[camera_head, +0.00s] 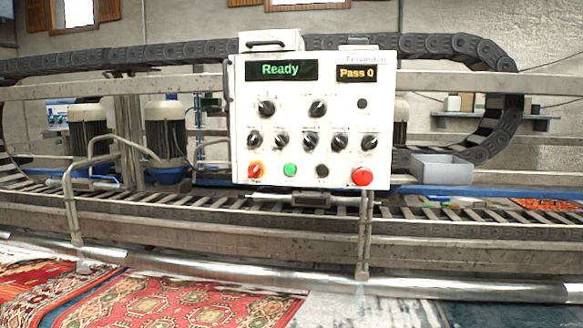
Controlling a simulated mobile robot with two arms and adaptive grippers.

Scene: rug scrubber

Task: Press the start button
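A white control panel (300,110) faces me in the middle of the head view, fixed on the machine's frame. Its bottom row holds an orange-red knob (256,170), a green button (290,170), a small black control (322,171) and a large red button (362,176). The labels under them are too small to read; the green button looks like the start button. The left display (275,70) reads "Ready" in green and the right display (356,73) reads "Pass 0" in orange. Several black knobs fill the middle rows. Neither of my grippers shows in the view.
A metal rail (300,280) and posts run across the front below the panel. Patterned red rugs (160,305) lie on the floor at lower left. A grey bin (441,169) sits right of the panel. A black cable chain (190,48) loops behind. Nothing blocks the panel's face.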

